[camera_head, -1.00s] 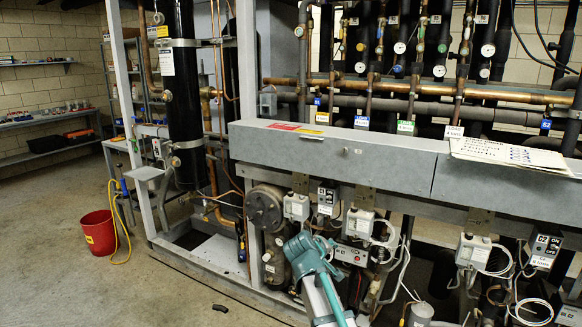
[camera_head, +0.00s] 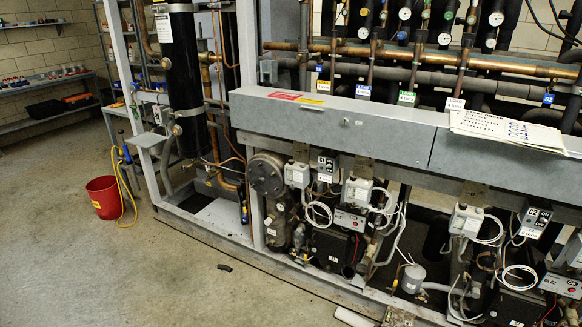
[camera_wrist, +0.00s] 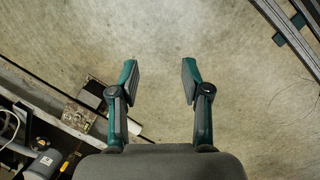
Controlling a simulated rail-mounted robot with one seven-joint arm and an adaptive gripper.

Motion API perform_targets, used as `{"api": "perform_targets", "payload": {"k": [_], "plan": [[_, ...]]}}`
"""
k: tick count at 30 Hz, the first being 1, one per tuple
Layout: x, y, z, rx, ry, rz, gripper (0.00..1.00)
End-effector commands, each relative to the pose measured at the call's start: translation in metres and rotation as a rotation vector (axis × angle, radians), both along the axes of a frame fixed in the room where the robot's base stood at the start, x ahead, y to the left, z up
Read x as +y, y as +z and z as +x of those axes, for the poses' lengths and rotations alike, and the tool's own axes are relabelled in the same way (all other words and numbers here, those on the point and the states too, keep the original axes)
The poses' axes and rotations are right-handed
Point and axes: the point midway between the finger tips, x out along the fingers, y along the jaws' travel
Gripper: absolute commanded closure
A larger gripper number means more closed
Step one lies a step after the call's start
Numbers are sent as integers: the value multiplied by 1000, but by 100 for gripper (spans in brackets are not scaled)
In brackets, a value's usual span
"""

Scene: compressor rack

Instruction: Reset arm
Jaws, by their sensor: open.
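My gripper (camera_wrist: 160,80) shows in the wrist view with its two teal and grey fingers spread wide apart. Nothing is between the fingers; bare concrete floor lies beyond them. My arm and gripper are not visible in the head view now. The compressor rack (camera_head: 340,125) fills the middle and right of the head view, with its grey frame, copper pipes, gauges and switch boxes. A lower part of the rack, with a grey cylinder (camera_wrist: 42,163), shows at the lower left of the wrist view.
A red bucket (camera_head: 103,197) with a yellow hose stands on the floor left of the rack. A small dark piece (camera_head: 224,267) lies on the floor in front. Papers (camera_head: 508,130) lie on the rack's grey cover. The floor (camera_head: 90,270) at the front left is mostly clear.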

Motion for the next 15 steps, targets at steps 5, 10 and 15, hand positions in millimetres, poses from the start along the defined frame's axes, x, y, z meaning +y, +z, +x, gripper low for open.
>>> {"api": "perform_targets", "payload": {"k": [5,10,15], "plan": [[-5,-21,-83,149,-72,36,53],[-9,-34,-152,267,-119,53,53],[-15,-42,-198,348,-144,49,53]]}}
